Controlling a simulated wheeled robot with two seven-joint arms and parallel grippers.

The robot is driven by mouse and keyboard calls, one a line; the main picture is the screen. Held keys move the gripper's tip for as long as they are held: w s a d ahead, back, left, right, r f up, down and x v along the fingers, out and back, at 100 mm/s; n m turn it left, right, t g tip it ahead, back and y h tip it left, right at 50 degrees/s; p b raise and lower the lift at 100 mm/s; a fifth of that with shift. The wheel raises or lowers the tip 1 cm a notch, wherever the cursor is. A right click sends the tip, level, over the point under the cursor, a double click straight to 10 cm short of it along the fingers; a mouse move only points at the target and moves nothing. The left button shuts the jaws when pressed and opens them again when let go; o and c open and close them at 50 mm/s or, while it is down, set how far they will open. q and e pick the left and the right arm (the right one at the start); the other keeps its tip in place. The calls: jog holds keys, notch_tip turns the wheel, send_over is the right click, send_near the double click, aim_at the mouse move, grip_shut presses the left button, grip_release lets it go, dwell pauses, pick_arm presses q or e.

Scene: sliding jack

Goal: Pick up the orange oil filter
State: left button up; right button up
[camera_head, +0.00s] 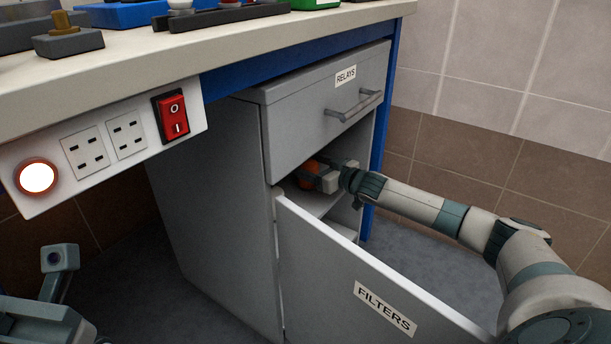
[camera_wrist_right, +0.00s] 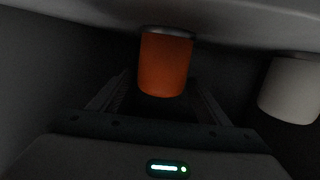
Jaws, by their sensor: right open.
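The orange oil filter (camera_head: 308,174) is inside the cabinet's lower compartment, behind the open door labelled FILTERS (camera_head: 350,290). In the right wrist view the orange filter (camera_wrist_right: 165,65) stands between the two dark fingers, with its metal end at the top of the picture. My right gripper (camera_head: 325,176) reaches into the compartment from the right and is open at the filter. Its fingers (camera_wrist_right: 160,98) lie on either side; the dark picture does not show whether they touch it. Part of my left arm's end (camera_head: 60,257) shows at the lower left; its jaws are not clear.
A white cylinder (camera_wrist_right: 290,88) stands right of the orange filter in the wrist view. The closed RELAYS drawer (camera_head: 325,110) is just above the opening. The workbench (camera_head: 120,65) overhangs the cabinet, with a socket panel (camera_head: 100,145) on its front.

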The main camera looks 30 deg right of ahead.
jog(key=c, duration=1.3)
jog(key=shift+r, duration=0.1)
